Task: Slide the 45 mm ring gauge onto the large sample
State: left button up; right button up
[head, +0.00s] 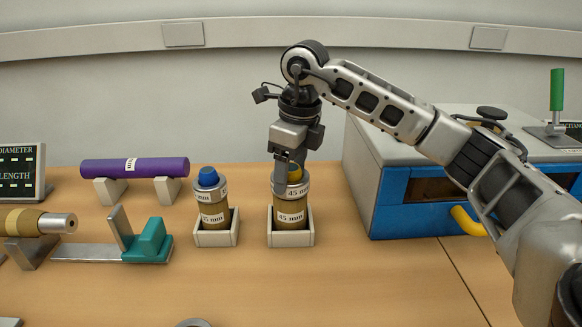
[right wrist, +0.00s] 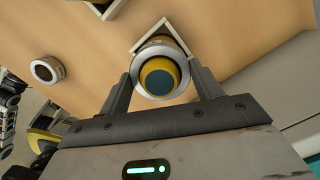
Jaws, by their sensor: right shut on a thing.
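The large sample (head: 291,219) is a tan-brown upright cylinder labelled "45 mm" with a yellow top, standing in a pale square holder. The 45 mm ring gauge (head: 292,194) is a silver ring with a "45 mm" label. My right gripper (head: 289,182) points down and is shut on the ring. In the right wrist view, its fingers (right wrist: 163,85) flank the ring (right wrist: 140,88), which encircles the yellow top with a dark teal centre (right wrist: 159,78). My left gripper is not in view.
A second sample (head: 213,215) with a blue top and a silver ring stands in a holder (head: 216,240) to the left. Another ring (head: 193,323) lies at the front edge. A blue-grey machine (head: 400,190) stands right; a purple roll (head: 134,167) and teal slide gauge (head: 148,242) are left.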

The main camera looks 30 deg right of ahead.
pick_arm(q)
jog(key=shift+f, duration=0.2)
pick_arm(e)
jog(key=shift+f, duration=0.35)
jog(key=o, duration=1.1)
jog(key=shift+o, duration=0.2)
pick_arm(q)
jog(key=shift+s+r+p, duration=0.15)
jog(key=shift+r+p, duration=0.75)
jog(key=shift+p, duration=0.25)
pick_arm(e)
notch_tip(320, 180, up, 16)
jog(key=s+d, duration=0.1)
jog(key=shift+s, duration=0.4)
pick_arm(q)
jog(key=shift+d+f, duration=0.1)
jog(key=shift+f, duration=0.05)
pick_arm(e)
jog(key=shift+f, duration=0.1)
